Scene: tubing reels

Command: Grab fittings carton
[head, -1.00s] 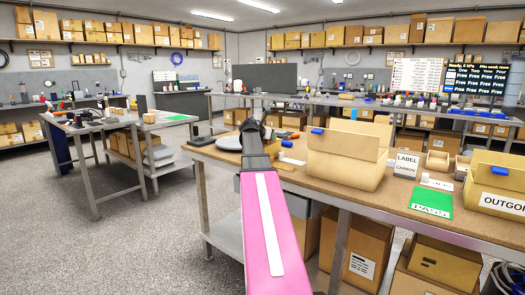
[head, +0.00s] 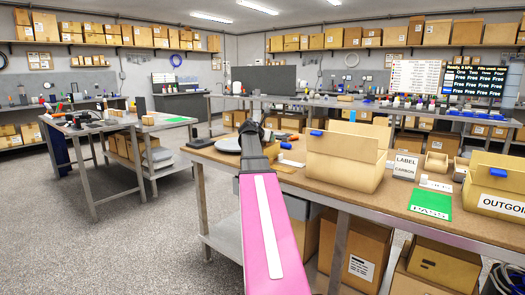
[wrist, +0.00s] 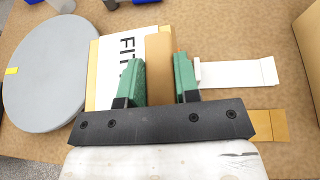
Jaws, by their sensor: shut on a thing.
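The fittings carton (wrist: 104,75) is a tan box with a white label reading "FIT", the rest of the word being cut off by my gripper. My gripper (wrist: 158,60) has green fingers either side of a brown cardboard part of the carton and is shut on it. A white strip (wrist: 240,72) and a tan strip (wrist: 268,125) stick out to the right of the fingers. In the head view my gripper (head: 250,130) is over the left part of the workbench, and my pink arm hides most of the carton there.
A grey round disc (wrist: 60,70) lies close left of the carton. In the head view, a large open box (head: 345,165), a "LABEL CARBON" box (head: 405,166), a green PASS mat (head: 430,202) and an outgoing box (head: 500,190) stand to the right on the bench (head: 385,205).

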